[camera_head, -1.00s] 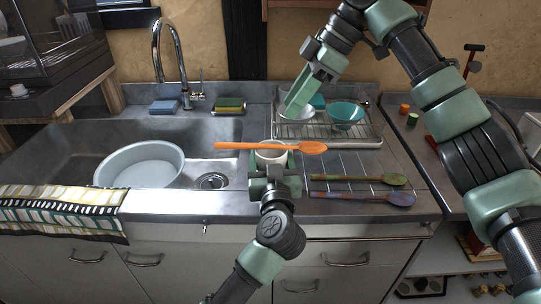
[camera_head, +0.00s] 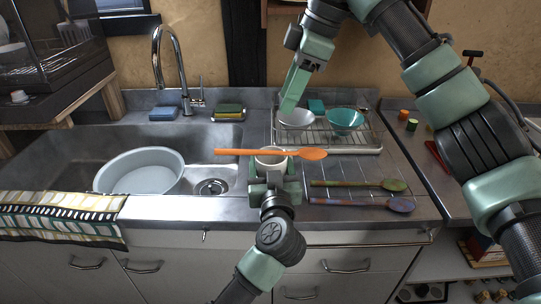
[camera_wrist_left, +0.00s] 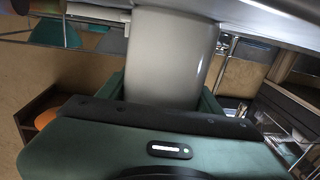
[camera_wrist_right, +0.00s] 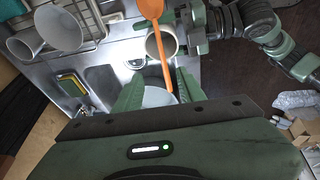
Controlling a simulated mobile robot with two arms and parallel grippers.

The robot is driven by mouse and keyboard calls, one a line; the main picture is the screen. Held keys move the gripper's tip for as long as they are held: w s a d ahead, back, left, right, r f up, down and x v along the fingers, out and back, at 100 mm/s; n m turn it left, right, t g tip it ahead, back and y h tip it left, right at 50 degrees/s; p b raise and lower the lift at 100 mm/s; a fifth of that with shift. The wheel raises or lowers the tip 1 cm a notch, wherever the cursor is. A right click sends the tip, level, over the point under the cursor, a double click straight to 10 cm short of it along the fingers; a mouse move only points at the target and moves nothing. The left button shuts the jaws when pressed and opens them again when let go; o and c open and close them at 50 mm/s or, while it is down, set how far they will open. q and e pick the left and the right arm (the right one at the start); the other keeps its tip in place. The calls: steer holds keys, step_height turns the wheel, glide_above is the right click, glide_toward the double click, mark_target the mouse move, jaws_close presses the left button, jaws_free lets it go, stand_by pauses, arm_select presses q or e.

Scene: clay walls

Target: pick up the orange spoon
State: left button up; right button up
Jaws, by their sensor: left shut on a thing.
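My left gripper (camera_head: 274,178) is shut on the cup, whose grey-white side fills the middle of the left wrist view (camera_wrist_left: 170,55). My right gripper (camera_head: 289,108) is open and empty, fingers pointing down. In the right wrist view, the spoon's handle end shows between its fingers, apart from them.
A drying rack (camera_head: 350,150) holds a white bowl (camera_head: 297,120) and a teal bowl (camera_head: 345,118) behind. A basin (camera_head: 140,183) sits in the sink at left.

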steer(key=s+a+f+t+h, duration=0.4)
steer(key=s+a, duration=0.3)
steer(key=a, duration=0.4)
steer(key=t, duration=0.1)
glide_toward(241, 151)
steer(key=x, duration=0.3)
steer(key=shift+x, duration=2.8)
steer(key=shift+s, duration=0.1)
jaws_close()
